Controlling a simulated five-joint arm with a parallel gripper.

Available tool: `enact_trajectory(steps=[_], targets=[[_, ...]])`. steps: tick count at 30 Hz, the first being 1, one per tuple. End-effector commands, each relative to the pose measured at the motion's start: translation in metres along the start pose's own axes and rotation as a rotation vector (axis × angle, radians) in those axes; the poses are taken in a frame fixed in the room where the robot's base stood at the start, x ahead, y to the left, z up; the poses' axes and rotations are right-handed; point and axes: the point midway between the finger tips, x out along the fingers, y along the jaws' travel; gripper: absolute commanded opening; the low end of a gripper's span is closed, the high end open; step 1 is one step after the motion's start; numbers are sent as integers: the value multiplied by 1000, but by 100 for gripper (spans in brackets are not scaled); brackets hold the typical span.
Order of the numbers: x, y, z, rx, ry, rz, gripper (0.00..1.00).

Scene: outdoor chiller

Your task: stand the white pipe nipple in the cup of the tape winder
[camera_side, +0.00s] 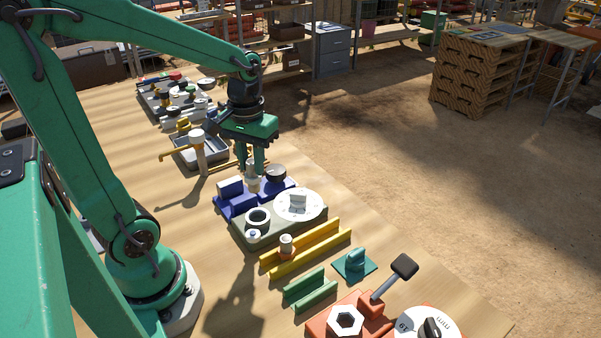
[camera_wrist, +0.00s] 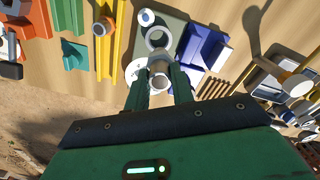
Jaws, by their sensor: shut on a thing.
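My gripper (camera_side: 254,170) is shut on the white pipe nipple (camera_side: 253,184), which looks upright. In the wrist view the nipple (camera_wrist: 160,78) sits between the two green fingers (camera_wrist: 159,88). In the side view it overlaps the back of the blue block; I cannot tell the gap beneath it. What looks like the tape winder is an olive-grey base (camera_side: 283,231) with a white disc (camera_side: 298,204) and a white ring-shaped cup (camera_side: 258,217). In the wrist view the cup (camera_wrist: 158,38) lies just beyond the nipple, apart from it. The disc is partly hidden there by the left finger.
A small white cylinder (camera_side: 253,236) is near the cup. Yellow rails (camera_side: 310,248), a green channel (camera_side: 309,290) and an orange fixture (camera_side: 325,325) lie nearer. A grey tray (camera_side: 185,157) stands behind. Bare table lies left.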

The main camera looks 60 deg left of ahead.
Motion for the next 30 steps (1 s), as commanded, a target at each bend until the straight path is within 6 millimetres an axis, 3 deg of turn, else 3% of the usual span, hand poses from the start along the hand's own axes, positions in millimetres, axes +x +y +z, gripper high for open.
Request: enact_trajectory(steps=[17, 30], targets=[[1, 2, 2, 3, 0, 0, 0], [33, 2, 3, 3, -3, -1, 0]])
